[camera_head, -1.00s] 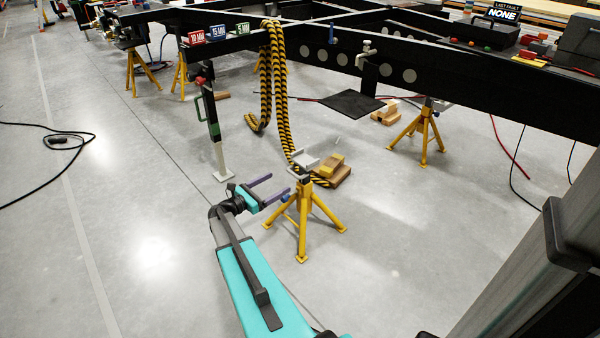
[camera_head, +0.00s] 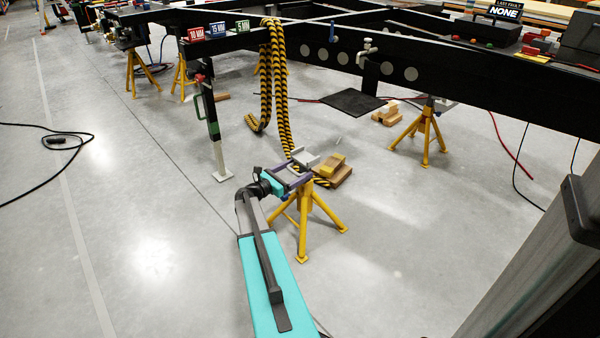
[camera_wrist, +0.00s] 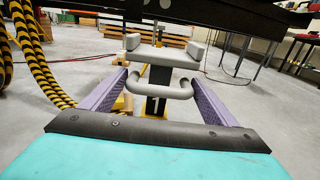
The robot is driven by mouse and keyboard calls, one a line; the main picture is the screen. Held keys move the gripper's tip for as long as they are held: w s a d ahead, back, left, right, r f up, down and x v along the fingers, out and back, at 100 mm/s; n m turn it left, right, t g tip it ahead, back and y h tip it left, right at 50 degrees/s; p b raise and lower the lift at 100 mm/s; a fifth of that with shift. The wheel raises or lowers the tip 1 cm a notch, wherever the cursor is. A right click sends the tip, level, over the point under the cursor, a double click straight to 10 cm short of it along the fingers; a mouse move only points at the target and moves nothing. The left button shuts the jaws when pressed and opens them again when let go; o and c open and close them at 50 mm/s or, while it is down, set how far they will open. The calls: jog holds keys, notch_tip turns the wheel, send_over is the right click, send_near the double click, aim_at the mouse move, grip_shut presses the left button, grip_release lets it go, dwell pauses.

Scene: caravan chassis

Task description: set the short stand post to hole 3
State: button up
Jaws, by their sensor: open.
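The short stand is a yellow tripod (camera_head: 304,215) with a grey U-shaped head (camera_head: 306,160) on its post. In the wrist view, the dark post (camera_wrist: 156,104) carries a white number 1, below the grey head (camera_wrist: 150,54). A rounded grey handle bar (camera_wrist: 160,91) sticks out from it towards me. My gripper (camera_head: 299,174) is open at the top of the stand. In the wrist view, its two purple fingers (camera_wrist: 157,82) lie on either side of the handle and post. I cannot tell whether they touch. The post's holes are not readable.
The black chassis beam (camera_head: 440,80) runs above and behind the stand. Striped yellow-black hoses (camera_head: 279,90) hang behind it. Wooden blocks (camera_head: 336,172) lie close behind the stand. A green-handled leg (camera_head: 211,130) stands left. Floor in front is clear.

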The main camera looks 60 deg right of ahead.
jog(key=shift+x, duration=1.1)
jog(key=c, duration=1.2)
notch_tip(320, 180, up, 9)
jog(key=p, duration=0.6)
jog(key=shift+r, duration=0.15)
jog(key=o, duration=1.2)
jog(key=shift+a+p, duration=0.15)
jog(key=shift+p, duration=0.15)
